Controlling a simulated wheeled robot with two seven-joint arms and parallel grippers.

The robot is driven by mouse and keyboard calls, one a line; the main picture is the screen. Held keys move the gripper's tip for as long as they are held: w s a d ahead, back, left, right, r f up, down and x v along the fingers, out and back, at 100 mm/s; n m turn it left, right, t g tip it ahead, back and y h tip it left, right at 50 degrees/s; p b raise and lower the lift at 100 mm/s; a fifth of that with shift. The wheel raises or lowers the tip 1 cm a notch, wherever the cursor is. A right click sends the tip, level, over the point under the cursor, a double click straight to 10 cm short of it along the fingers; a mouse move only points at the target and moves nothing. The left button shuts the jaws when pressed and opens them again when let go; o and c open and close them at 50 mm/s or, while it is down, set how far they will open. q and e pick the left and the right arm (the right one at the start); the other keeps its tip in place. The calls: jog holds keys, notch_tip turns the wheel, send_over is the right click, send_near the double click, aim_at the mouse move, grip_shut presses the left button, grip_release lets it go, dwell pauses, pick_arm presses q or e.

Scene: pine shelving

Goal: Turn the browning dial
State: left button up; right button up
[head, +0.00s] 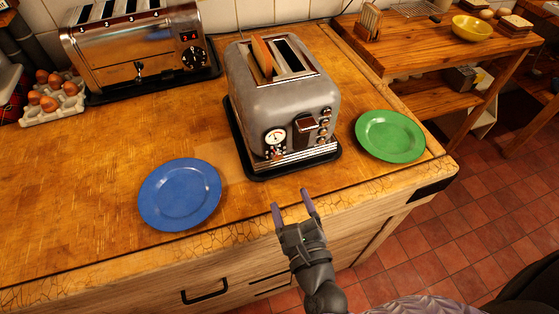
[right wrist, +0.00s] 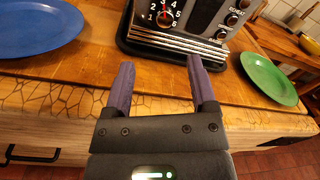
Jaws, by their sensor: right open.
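A grey metal toaster (head: 272,98) stands on a dark tray on the wooden counter, with a slice of bread upright in one slot. In the right wrist view the dial (right wrist: 165,16) shows numbers and a red pointer, cut off at the top edge. A lever and several small buttons sit to its right. My right gripper (head: 293,199) is open and empty at the counter's front edge, below and in front of the toaster, apart from the dial. My left gripper is not in view.
A blue plate (head: 180,194) lies left of the toaster and a green plate (head: 390,136) lies right of it. A larger chrome toaster (head: 139,50) and an egg carton (head: 50,100) stand at the back left. Pine shelving (head: 440,55) holds a yellow bowl (head: 472,28).

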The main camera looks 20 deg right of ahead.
aim_at(278, 158)
jog(key=shift+m, duration=0.4)
jog(key=w, duration=1)
jog(key=shift+d, duration=0.35)
jog(key=shift+s, duration=0.1)
grip_shut()
